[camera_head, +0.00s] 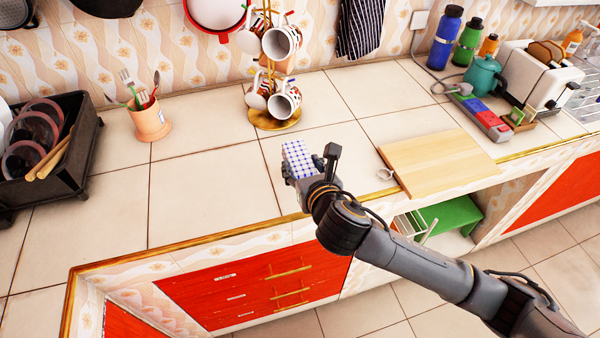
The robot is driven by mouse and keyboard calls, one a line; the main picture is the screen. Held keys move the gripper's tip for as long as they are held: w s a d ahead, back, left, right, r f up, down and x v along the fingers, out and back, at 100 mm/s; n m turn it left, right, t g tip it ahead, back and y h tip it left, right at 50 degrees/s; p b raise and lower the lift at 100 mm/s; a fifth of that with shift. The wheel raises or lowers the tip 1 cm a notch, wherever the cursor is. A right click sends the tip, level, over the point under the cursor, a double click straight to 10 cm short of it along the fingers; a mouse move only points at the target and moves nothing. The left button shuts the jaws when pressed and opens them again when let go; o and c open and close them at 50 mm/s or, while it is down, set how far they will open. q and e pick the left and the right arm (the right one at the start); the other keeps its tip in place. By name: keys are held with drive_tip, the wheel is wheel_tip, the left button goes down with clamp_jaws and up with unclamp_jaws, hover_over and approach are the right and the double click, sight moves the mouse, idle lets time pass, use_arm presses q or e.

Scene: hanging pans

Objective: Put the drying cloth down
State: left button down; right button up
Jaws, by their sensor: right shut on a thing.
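The drying cloth (298,158) is a small folded piece with a white and blue check. My right gripper (314,170) is shut on it, near the front edge of the tiled counter (208,200). The cloth appears over the counter's front part; I cannot tell whether it touches the tiles. The fingertips are partly hidden by the cloth and the gripper's body. My left gripper is not in view.
A wooden board (437,160) lies right of the gripper. A mug tree (276,118) stands behind it, and a utensil pot (150,122) and dark dish rack (62,150) are at left. A toaster (540,78) and bottles stand at right. Tiles left of the cloth are clear.

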sight(303, 166)
drive_tip(key=w+f, duration=0.5)
drive_tip(key=shift+f, duration=0.25)
drive_tip(key=shift+w+f, duration=0.2)
drive_tip(key=shift+f, duration=1.65)
drive_tip(key=shift+f, duration=0.15)
drive_tip(key=o, duration=1.2)
drive_tip(key=shift+c, duration=0.2)
drive_tip(key=shift+r, duration=0.25)
drive_tip(key=v, duration=1.2)
